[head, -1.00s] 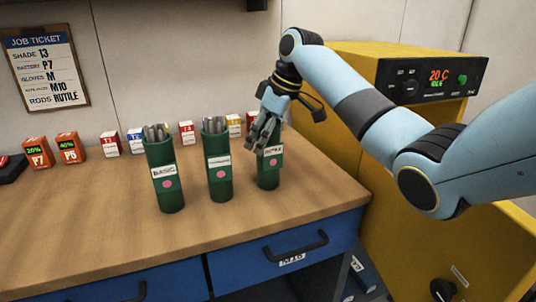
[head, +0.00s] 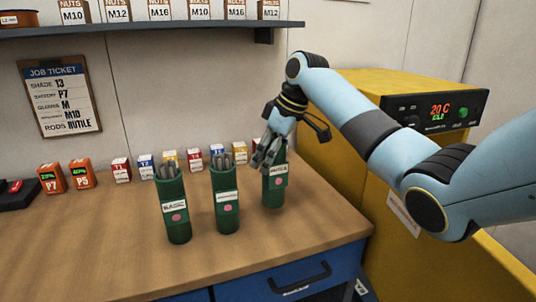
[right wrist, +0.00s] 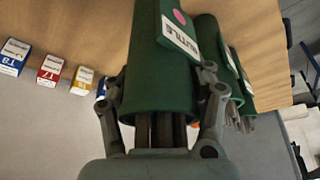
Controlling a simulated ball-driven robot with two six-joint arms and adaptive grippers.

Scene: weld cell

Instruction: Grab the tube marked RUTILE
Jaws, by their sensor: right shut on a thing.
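The green tube marked RUTILE (head: 274,192) is the rightmost of three green tubes in the head view. My right gripper (head: 268,152) is shut around its upper part, and the tube looks held upright a little above the bench. In the right wrist view the tube (right wrist: 160,75) fills the space between the fingers (right wrist: 163,92), with a white label ending in "UTILE", a pink dot and grey rods at its mouth. The left tube (head: 178,222), labelled BASIC, and the middle tube (head: 227,212), its label too small to read, stand on the bench. My left gripper is out of view.
The wooden bench (head: 110,245) is clear in front of the tubes. A shelf (head: 200,27) hangs above. A yellow cabinet (head: 350,70) stands close on the right. A job ticket (head: 60,95) reads RODS RUTILE.

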